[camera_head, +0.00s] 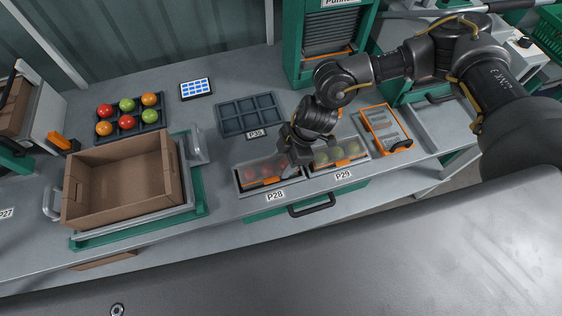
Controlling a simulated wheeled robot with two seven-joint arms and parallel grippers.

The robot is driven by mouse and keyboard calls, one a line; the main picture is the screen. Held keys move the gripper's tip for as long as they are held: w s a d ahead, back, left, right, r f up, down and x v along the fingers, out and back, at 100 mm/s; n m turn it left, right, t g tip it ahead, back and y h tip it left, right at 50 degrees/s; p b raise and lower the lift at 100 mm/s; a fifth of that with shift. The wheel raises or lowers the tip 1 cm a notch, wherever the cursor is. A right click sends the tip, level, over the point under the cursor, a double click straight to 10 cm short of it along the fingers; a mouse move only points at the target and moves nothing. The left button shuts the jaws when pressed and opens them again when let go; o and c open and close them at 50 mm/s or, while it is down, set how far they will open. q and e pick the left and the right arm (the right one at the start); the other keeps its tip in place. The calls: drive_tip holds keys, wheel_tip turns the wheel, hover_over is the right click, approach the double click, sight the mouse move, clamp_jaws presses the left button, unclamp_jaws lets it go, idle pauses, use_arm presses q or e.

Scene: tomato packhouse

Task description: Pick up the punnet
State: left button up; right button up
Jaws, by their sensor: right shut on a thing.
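Two clear punnets sit side by side in grey trays at the table's front. The left punnet (262,172), behind the label P28, holds red tomatoes and has an orange strip. The right punnet (338,154), behind P29, holds green and orange-red tomatoes and also has an orange strip. My right gripper (289,164) reaches down at the right end of the left punnet, beside the gap between the two. It is shut on a punnet edge, seemingly the left one's; the fingertips are small and partly hidden. My left gripper is out of view.
An open cardboard box (122,182) stands on a scale at left. Behind it is a dark tray (128,133) with several tomatoes. An orange-edged holder (384,128) stands right of the punnets. A green dispenser (293,50) rises behind.

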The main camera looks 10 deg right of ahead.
drive_tip(key=shift+r, duration=0.8)
drive_tip(key=s+a+r+p, duration=0.2)
drive_tip(key=s+a+r, duration=0.2)
drive_tip(key=s+r, duration=0.7)
drive_tip(key=shift+s+a, duration=0.15)
drive_tip(key=shift+s, duration=1.1)
drive_tip(key=shift+f, duration=0.1)
